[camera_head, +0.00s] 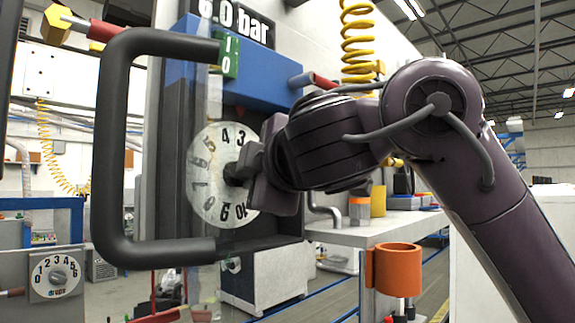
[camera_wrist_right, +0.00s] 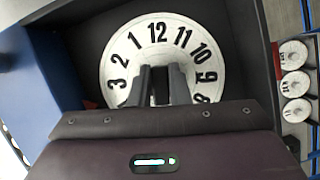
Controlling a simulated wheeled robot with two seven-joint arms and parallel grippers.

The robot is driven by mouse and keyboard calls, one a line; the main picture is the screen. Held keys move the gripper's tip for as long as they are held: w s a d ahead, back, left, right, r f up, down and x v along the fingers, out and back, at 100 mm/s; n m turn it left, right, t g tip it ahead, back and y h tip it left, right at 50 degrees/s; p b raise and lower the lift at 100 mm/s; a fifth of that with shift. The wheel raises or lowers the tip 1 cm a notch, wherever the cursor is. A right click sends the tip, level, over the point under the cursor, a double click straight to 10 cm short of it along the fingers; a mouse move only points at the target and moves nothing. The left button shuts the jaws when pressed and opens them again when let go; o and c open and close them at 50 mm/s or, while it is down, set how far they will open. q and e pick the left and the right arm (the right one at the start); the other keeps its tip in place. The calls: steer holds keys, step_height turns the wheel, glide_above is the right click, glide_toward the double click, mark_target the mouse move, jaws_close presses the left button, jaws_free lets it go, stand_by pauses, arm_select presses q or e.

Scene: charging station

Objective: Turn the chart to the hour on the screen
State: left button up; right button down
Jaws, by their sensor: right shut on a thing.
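The chart is a white disc (camera_head: 205,200) with black hour numbers, inside a dark recessed case. In the head view 4 and 3 are near its top and 10 near its bottom. In the right wrist view the disc (camera_wrist_right: 125,60) shows 12 near its top. My right gripper (camera_head: 240,173) is at the disc's centre, shut on the dark centre knob; its fingers (camera_wrist_right: 161,84) cover the knob in the wrist view. The hour on a screen is not readable here. My left gripper is not in view.
A large black handle (camera_head: 112,150) stands in front, left of the chart. A blue housing (camera_head: 260,72) with a "6.0 bar" display (camera_head: 238,18) and green switch (camera_head: 226,55) is above. An orange cup (camera_head: 397,270) hangs on the bench at right. A "drops" dial (camera_head: 57,277) is lower left.

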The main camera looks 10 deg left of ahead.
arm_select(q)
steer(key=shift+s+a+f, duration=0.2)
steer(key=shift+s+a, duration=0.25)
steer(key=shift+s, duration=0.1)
arm_select(e)
steer(key=shift+s+a+r+m+g+y, duration=0.15)
steer(key=shift+m+g, duration=0.75)
steer(key=shift+m, duration=0.75)
steer(key=shift+d+f+m+g+y, duration=0.15)
steer(key=shift+m+g, duration=0.75)
steer(key=shift+m, duration=0.75)
steer(key=shift+a+r, duration=0.1)
steer(key=c, duration=1.4)
jaws_free()
steer(key=shift+a, duration=0.15)
steer(key=shift+c, duration=0.2)
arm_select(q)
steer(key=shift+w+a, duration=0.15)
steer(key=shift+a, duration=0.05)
arm_select(e)
steer(key=shift+o, duration=0.4)
steer(key=shift+w+a+f, duration=0.15)
steer(key=shift+w+f, duration=0.05)
steer(key=shift+f, duration=0.05)
